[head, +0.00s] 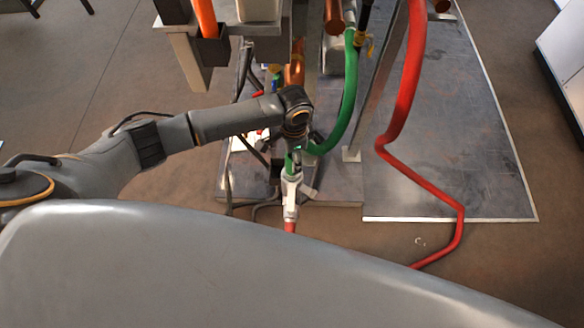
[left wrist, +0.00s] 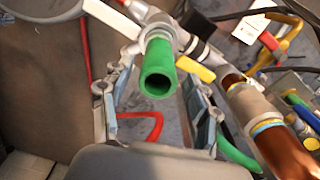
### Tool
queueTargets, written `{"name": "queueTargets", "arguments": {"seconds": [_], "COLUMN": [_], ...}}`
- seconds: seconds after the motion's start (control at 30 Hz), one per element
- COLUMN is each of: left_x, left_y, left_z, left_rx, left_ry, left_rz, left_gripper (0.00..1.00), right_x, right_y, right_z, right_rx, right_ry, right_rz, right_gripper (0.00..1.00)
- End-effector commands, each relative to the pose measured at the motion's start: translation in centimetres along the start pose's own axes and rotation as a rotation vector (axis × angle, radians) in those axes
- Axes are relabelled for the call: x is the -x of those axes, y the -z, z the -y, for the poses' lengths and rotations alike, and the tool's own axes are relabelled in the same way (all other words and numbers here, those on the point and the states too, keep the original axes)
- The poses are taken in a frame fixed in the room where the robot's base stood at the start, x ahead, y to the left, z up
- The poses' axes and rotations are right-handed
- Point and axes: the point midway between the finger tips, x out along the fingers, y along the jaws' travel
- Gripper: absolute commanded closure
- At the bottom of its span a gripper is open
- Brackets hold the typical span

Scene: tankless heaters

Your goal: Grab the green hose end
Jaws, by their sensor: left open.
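The green hose end (left wrist: 160,75) shows in the left wrist view as an open green tube facing the camera, joined to a metal fitting behind it. My left gripper (left wrist: 157,92) is open, with one finger on each side of the green end. Gaps show between the fingers and the tube. In the head view my left gripper (head: 296,142) points down just above a pale valve fitting (head: 291,192), where a bit of green shows. A green hose (head: 348,100) curves down toward that spot, partly hidden by my arm. My right gripper is not in view.
A thick red hose (head: 405,80) runs down over the metal floor plate (head: 450,130) on the right. A metal frame post (head: 378,85) stands between it and my arm. A copper pipe (left wrist: 285,145) and a yellow handle (left wrist: 195,69) lie close to the right finger.

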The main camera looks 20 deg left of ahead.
Motion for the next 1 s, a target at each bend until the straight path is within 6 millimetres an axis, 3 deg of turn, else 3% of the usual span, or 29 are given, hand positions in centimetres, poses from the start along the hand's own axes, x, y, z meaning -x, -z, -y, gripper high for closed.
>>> {"name": "queueTargets", "arguments": {"seconds": [0.27,0.53,0.83,0.87,1.0], "left_x": [-2.4,-6.2,-6.7,-6.7,-6.7], "left_y": [-0.1,-0.2,-0.2,-0.2,-0.2], "left_z": [-0.2,-0.4,-0.4,-0.4,-0.4], "left_rx": [-0.001,-0.001,-0.001,-0.001,-0.001], "left_ry": [-0.001,-0.001,0.000,0.000,0.000], "left_rz": [0.001,0.000,-0.001,-0.001,-0.001], "left_gripper": [0.39,0.39,0.39,0.41,0.69], "right_x": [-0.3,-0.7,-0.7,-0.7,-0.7], "right_y": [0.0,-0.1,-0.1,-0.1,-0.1], "right_z": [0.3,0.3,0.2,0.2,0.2], "right_rx": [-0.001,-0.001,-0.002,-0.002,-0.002], "right_ry": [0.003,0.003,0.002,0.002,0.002], "right_rz": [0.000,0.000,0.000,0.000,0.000], "right_gripper": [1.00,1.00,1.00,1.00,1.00]}}
